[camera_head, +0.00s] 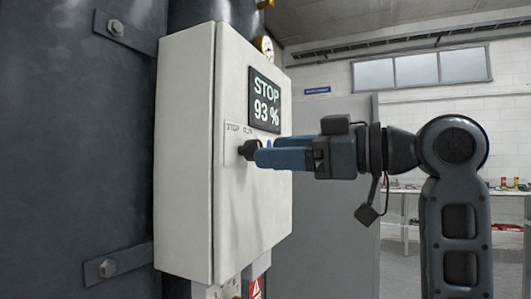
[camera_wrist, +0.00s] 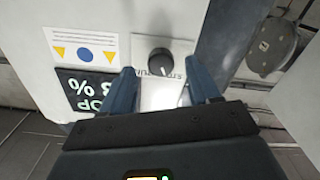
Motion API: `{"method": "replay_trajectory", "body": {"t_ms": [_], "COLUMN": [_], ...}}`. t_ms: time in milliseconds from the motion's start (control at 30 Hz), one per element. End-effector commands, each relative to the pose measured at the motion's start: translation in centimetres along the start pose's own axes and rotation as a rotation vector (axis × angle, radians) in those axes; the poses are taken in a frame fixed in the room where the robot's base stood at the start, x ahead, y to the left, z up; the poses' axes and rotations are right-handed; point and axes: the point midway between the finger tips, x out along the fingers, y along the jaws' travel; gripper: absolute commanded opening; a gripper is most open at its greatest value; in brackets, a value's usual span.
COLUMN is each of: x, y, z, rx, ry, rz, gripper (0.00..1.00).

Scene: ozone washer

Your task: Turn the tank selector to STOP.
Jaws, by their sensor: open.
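The tank selector is a black round knob (camera_head: 247,150) on a pale label plate (camera_head: 232,130) on the front of the white cabinet (camera_head: 185,150). The plate's small lettering begins with STOP on the left; the rest is hard to read. The display (camera_head: 265,100) above reads "STOP 93 %". My gripper (camera_head: 260,152) is open, its blue fingers pointing at the knob with their tips close to it. In the wrist view the knob (camera_wrist: 160,62) lies between the two fingertips, with gaps beside it. A small pale mark shows on its lower edge there; contact is not visible.
A dark tank (camera_head: 80,150) stands left of the cabinet. A gauge (camera_head: 264,46) is above it. A grey panel (camera_head: 335,210) and a workbench (camera_head: 500,191) with small items are behind my arm. A label sheet (camera_wrist: 83,48) is on the cabinet.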

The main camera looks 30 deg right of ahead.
Motion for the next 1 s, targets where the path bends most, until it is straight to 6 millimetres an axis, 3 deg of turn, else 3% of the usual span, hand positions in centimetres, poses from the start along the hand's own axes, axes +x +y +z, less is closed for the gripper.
{"method": "replay_trajectory", "body": {"t_ms": [100,300,1000], "x": [-2.0,-4.0,-4.0], "y": [0.0,0.0,0.0], "z": [0.1,0.0,0.6], "rx": [-0.001,-0.001,0.022], "ry": [0.0,0.0,0.006], "rz": [0.003,0.001,0.007], "gripper": [0.61,0.61,0.61]}}
